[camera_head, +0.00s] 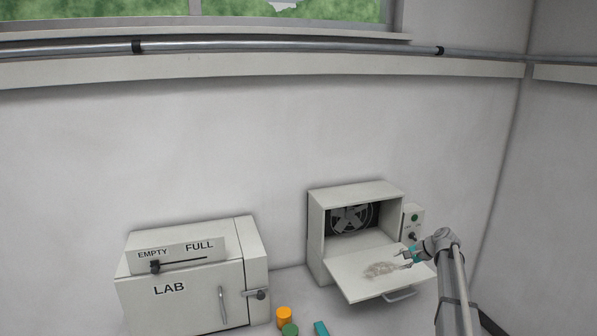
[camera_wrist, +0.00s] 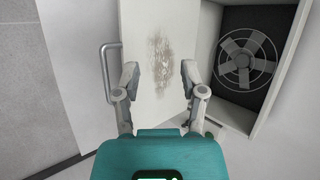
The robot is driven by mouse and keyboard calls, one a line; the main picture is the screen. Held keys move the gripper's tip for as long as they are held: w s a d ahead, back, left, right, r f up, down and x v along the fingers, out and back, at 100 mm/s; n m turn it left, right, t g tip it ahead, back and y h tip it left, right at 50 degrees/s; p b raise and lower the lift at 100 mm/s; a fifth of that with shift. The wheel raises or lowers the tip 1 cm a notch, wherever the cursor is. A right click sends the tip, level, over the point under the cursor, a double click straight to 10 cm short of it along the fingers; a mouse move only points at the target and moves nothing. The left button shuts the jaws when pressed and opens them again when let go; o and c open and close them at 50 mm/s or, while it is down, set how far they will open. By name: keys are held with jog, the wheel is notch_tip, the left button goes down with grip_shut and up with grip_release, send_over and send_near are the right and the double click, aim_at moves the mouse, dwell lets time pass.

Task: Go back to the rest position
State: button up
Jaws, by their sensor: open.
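My gripper (camera_head: 408,256) is at the right in the head view, over the right part of the furnace's lowered door (camera_head: 351,272). In the wrist view my gripper (camera_wrist: 160,76) has its two fingers spread apart with nothing between them. The furnace (camera_head: 316,234) is a white box with its door folded down flat, showing a dark inside with a round fan (camera_head: 352,217). The door also shows in the wrist view (camera_wrist: 148,25), with a brownish stain (camera_wrist: 161,60) on its surface beyond the fingertips. The fan (camera_wrist: 245,60) is at the right there.
A white LAB cabinet (camera_head: 185,300) with an EMPTY/FULL slider stands at the left, its door shut. An orange cylinder (camera_head: 284,314), a green one (camera_head: 290,329) and a teal object (camera_head: 321,328) are at the bottom edge. A control box (camera_head: 413,222) is beside the furnace. Walls stand behind and right.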

jog(key=s+a+f+n+g+h+b, duration=0.2)
jog(key=s+a+f+n+b, duration=0.2)
jog(key=s, duration=0.7)
jog(key=s+a+f+n+g+h+b, duration=0.1)
jog(key=s+a+f+n+h+b, duration=0.1)
jog(key=s+a+f+n+b, duration=0.2)
jog(key=s+a+f+n+g+h+b, duration=0.2)
jog(key=s+a+f+b, duration=0.7)
jog(key=s+f, duration=0.5)
jog(key=s+a+n+h, duration=0.1)
jog(key=s+a, duration=0.1)
jog(key=s, duration=0.4)
jog(key=shift+f+n+g, duration=0.3)
jog(key=shift+f+n, duration=0.05)
jog(key=shift+n, duration=0.05)
